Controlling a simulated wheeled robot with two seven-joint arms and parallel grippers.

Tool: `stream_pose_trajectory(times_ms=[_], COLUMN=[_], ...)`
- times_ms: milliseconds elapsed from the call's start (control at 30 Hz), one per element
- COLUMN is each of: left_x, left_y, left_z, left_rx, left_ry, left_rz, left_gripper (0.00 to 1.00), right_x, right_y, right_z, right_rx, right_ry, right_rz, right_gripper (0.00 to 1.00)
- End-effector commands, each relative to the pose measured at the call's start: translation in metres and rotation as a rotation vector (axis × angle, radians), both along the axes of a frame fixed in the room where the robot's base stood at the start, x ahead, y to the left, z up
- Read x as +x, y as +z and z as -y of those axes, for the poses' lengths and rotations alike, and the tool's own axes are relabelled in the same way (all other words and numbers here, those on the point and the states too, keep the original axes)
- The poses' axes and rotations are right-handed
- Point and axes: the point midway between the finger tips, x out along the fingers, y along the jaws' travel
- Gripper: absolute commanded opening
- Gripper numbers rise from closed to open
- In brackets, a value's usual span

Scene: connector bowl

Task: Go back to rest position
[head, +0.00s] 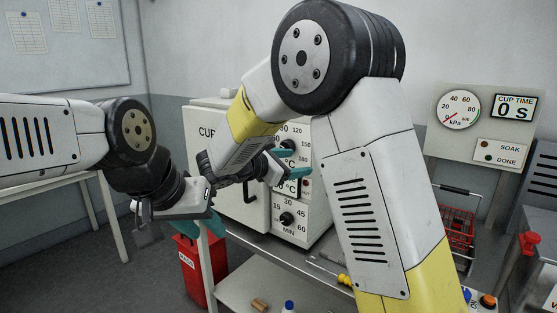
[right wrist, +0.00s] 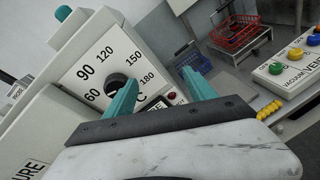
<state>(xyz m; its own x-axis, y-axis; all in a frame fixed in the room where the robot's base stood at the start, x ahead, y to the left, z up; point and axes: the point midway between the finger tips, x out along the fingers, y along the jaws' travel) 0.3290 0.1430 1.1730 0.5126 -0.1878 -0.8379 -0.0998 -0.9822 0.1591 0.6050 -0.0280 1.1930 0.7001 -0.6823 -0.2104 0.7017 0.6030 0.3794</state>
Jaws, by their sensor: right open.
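My right gripper (head: 291,164) is in front of the white oven's control panel (head: 290,205) in the head view. In the right wrist view its two teal fingers (right wrist: 160,92) stand wide apart with nothing between them, and the oven's temperature dial (right wrist: 117,82) shows beyond. My left gripper (head: 207,222) is left of the oven, above the bench's near left end. Its teal finger shows below its grey body, and the gap between its fingers is hidden. The two wrists are close together in the head view.
A red bin (head: 190,268) stands below left. A vacuum button box (right wrist: 290,68) sits nearby. A yellow-handled tool (head: 345,280) lies on the bench.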

Motion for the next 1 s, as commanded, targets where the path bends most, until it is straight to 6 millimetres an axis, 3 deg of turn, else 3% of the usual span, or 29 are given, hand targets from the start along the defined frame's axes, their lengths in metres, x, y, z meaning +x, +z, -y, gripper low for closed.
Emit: stream_pose_trajectory(times_ms=[33, 100, 200, 333, 467, 633, 800, 1000], left_x=[0.000, 0.000, 0.000, 0.000, 0.000, 0.000, 0.000, 0.000], left_y=[0.000, 0.000, 0.000, 0.000, 0.000, 0.000, 0.000, 0.000], left_z=[0.000, 0.000, 0.000, 0.000, 0.000, 0.000, 0.000, 0.000], left_rx=[0.000, 0.000, 0.000, 0.000, 0.000, 0.000, 0.000, 0.000], left_ry=[0.000, 0.000, 0.000, 0.000, 0.000, 0.000, 0.000, 0.000], left_rz=[0.000, 0.000, 0.000, 0.000, 0.000, 0.000, 0.000, 0.000], left_gripper=[0.36, 0.36, 0.36, 0.36, 0.36, 0.36, 0.36, 0.36], right_x=[-0.013, -0.038, -0.080, -0.136, -0.188, -0.240, -0.266, -0.276], right_y=[-0.001, -0.011, -0.025, -0.039, -0.045, -0.040, -0.029, -0.021], right_z=[0.036, 0.076, 0.117, 0.145, 0.151, 0.139, 0.123, 0.114], right_rx=[0.114, 0.293, 0.550, 0.883, 1.213, 1.629, 1.939, 2.095], right_ry=[-0.079, -0.192, -0.350, -0.552, -0.741, -0.963, -1.109, -1.177], right_rz=[-0.018, -0.042, -0.053, -0.028, 0.038, 0.179, 0.318, 0.397], right_gripper=[0.64, 0.64, 0.64, 0.64, 0.64, 0.64, 0.64, 0.64])
